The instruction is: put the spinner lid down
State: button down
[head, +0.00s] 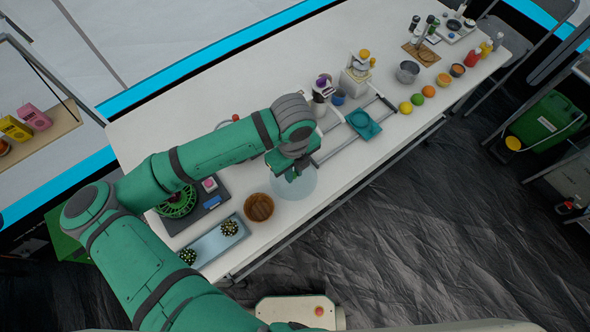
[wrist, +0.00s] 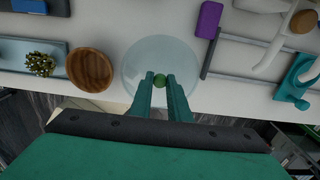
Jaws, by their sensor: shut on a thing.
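The spinner lid (head: 301,187) is a clear, pale round disc with a green knob. In the wrist view, the lid (wrist: 137,62) spreads out beyond my fingers. My gripper (wrist: 160,82) is shut on the knob at the near part of the disc. In the head view, my gripper (head: 292,172) is over the lid near the front edge of the white table (head: 240,283). I cannot tell whether the lid touches the table or hangs just above it.
A wooden bowl (head: 259,207) stands left of the lid, with a tray (head: 207,246) of spiky plants beyond it. Right of the lid are a metal-railed frame (head: 345,147) and a teal piece (head: 364,123).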

aim_at(294, 173)
jog(key=f, duration=0.3)
jog(key=shift+w+f, duration=0.15)
jog(key=shift+w, duration=0.25)
jog(key=shift+s+d+f, duration=0.1)
jog(key=shift+s+f, duration=0.05)
jog(key=shift+f, duration=0.15)
jog(key=c, duration=1.7)
grip_release()
jog(key=shift+o, duration=0.2)
